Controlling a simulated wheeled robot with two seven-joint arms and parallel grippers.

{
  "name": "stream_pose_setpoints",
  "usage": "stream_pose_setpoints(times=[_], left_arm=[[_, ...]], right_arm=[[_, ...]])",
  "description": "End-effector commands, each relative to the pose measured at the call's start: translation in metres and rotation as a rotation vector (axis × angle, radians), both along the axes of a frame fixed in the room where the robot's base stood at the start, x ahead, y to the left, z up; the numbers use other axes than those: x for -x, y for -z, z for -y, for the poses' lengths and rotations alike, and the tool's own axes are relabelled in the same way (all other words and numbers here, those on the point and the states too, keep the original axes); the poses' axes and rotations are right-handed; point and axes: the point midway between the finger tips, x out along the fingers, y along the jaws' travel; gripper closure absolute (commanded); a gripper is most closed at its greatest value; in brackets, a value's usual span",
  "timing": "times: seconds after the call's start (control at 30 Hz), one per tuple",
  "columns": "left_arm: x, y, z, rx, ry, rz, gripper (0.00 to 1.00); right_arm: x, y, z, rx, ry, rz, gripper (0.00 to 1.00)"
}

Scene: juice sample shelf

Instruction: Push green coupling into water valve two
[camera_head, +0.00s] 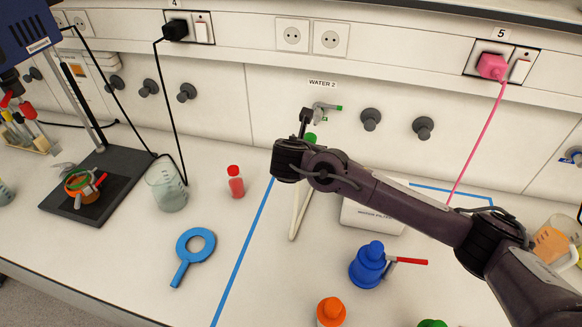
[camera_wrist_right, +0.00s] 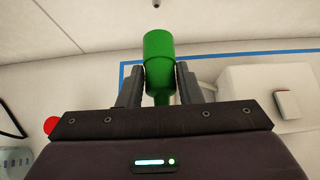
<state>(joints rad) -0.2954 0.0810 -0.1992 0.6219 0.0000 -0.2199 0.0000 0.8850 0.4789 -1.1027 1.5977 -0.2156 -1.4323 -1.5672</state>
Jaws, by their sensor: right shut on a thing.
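The water valve two (camera_head: 322,106) is on the back wall under the label "WATER 2". It is a grey tap with a green handle. My right gripper (camera_head: 306,122) is just below and in front of it, partly hidden by its own wrist. The green coupling (camera_wrist_right: 160,60) is upright between its two fingers in the right wrist view, and the gripper is shut on it. A bit of green coupling (camera_head: 310,139) also shows behind the wrist in the head view. A small dark tip shows above the coupling in the wrist view, apart from it. My left gripper is out of view.
A white hose (camera_head: 298,212) lies below my wrist. A white box (camera_head: 372,217) stands behind my forearm, with a blue bottle (camera_head: 367,266) in front.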

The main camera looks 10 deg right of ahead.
Motion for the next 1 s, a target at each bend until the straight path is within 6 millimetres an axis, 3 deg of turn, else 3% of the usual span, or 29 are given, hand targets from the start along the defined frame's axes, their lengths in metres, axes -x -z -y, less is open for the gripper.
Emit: stream_pose_setpoints(times=[0.63,1.0], left_arm=[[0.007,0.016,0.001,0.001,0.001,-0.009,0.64],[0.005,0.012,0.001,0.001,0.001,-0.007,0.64]], right_arm=[[-0.042,0.0,0.018,-0.001,0.003,0.002,0.99],[-0.041,-0.001,0.017,0.0,0.001,0.001,0.99]])
